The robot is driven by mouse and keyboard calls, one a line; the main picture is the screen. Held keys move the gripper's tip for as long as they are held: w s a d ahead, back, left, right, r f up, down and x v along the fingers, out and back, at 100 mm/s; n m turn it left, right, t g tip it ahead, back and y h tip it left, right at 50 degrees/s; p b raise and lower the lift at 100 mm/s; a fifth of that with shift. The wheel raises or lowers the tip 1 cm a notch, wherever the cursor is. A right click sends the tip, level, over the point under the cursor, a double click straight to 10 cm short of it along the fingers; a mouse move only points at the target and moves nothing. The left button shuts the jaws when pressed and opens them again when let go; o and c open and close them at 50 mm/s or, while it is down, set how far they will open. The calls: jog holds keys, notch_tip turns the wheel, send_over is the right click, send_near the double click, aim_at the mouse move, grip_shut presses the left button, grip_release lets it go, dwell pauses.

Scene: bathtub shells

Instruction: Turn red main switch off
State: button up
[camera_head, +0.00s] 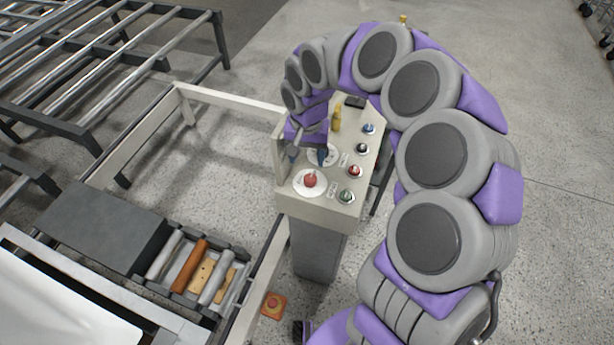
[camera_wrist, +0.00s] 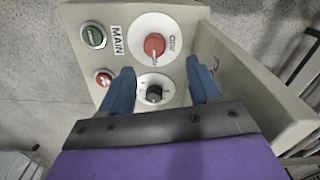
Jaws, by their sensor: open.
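The red main switch (camera_head: 310,181) is a red knob on a white round plate at the near end of a beige control panel. In the wrist view the red knob (camera_wrist: 154,45) lies beyond my fingertips, and a "MAIN" label is to its left. My gripper (camera_head: 307,156) is over the panel, with its two blue fingers apart and nothing held between them. In the wrist view the open fingers (camera_wrist: 160,80) are on either side of a black selector knob (camera_wrist: 154,95), below the red knob. Whether the fingers touch the panel is unclear.
Blue (camera_head: 369,128), black (camera_head: 362,148), red (camera_head: 354,170) and green (camera_head: 346,196) buttons line the panel's right side. A raised side wall (camera_wrist: 255,75) stands beside the panel. Roller conveyors (camera_head: 100,75) and a shell tool tray (camera_head: 200,270) lie left.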

aim_at(310, 178)
jog(key=f, duration=0.2)
jog(key=d+f+b, duration=0.1)
jog(key=f, duration=0.4)
jog(key=shift+d+f+b, duration=0.2)
jog(key=shift+d+b, duration=0.1)
jog(key=shift+d, duration=0.05)
jog(key=shift+f, duration=0.35)
jog(key=shift+a+f, duration=0.3)
jog(key=shift+a, duration=0.35)
jog(key=shift+d+r, duration=0.1)
jog(key=shift+d, duration=0.4)
jog(key=c, duration=0.5)
jog(key=shift+a, duration=0.25)
jog(key=c, duration=0.5)
jog(key=shift+c, duration=0.2)
